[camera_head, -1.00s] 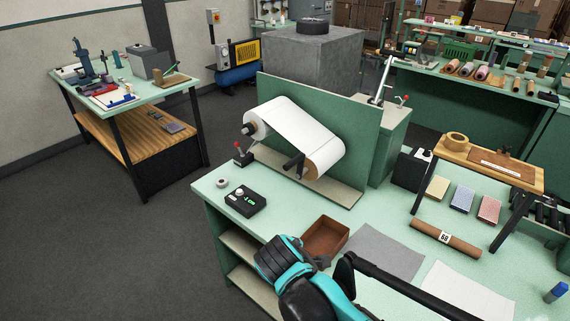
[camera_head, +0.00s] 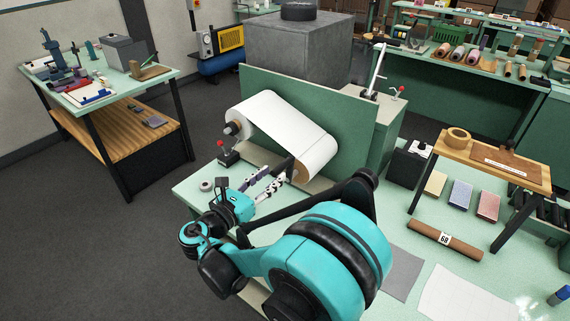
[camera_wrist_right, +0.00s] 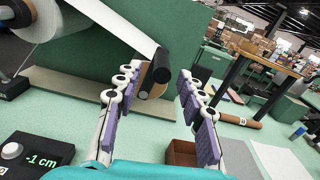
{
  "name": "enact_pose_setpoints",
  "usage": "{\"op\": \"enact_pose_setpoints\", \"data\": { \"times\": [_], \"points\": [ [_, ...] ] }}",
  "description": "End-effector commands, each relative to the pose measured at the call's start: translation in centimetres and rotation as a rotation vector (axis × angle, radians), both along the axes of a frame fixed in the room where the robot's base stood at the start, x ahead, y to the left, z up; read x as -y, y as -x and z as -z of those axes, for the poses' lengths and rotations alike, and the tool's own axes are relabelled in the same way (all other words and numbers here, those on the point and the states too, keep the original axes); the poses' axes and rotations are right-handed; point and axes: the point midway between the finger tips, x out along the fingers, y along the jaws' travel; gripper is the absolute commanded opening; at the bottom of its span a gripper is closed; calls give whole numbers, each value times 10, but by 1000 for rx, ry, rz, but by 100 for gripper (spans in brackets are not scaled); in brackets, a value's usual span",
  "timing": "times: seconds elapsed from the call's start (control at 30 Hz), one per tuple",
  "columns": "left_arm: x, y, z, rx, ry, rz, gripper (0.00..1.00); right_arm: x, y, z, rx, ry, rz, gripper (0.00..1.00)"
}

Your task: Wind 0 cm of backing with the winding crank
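The winding crank, a black arm and handle, sits at the front of the lower backing roll (camera_head: 317,157); in the head view my gripper and arm partly cover it. In the right wrist view the black crank handle (camera_wrist_right: 161,68) shows beyond and between the fingers. White backing (camera_head: 278,118) runs from the upper left roll down to the lower one. My right gripper (camera_head: 272,184) is open just left of and in front of the crank, with nothing in its fingers. A black counter (camera_wrist_right: 32,158) reads -1 cm in the right wrist view. My left gripper is out of view.
A red-knobbed lever (camera_head: 226,152) stands left of the rolls. The green panel (camera_head: 345,115) rises behind them. A brown tray (camera_wrist_right: 181,152) lies on the bench to the right. A small wooden stand (camera_head: 490,160) and a brown tube (camera_head: 445,239) are farther right.

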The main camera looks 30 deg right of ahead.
Motion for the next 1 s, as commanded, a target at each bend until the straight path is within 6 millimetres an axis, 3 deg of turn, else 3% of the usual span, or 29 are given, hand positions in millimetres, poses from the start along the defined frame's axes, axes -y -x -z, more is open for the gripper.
{"op": "enact_pose_setpoints", "data": {
  "times": [0.33,0.73,0.9,1.0],
  "points": [
    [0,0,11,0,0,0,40,51,-20,1,1,-2,3,39],
    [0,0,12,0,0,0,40,59,-24,0,2,-4,0,39],
    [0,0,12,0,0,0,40,59,-24,0,2,-4,0,0],
    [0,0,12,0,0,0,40,59,-24,0,2,-4,0,0]
  ]
}}
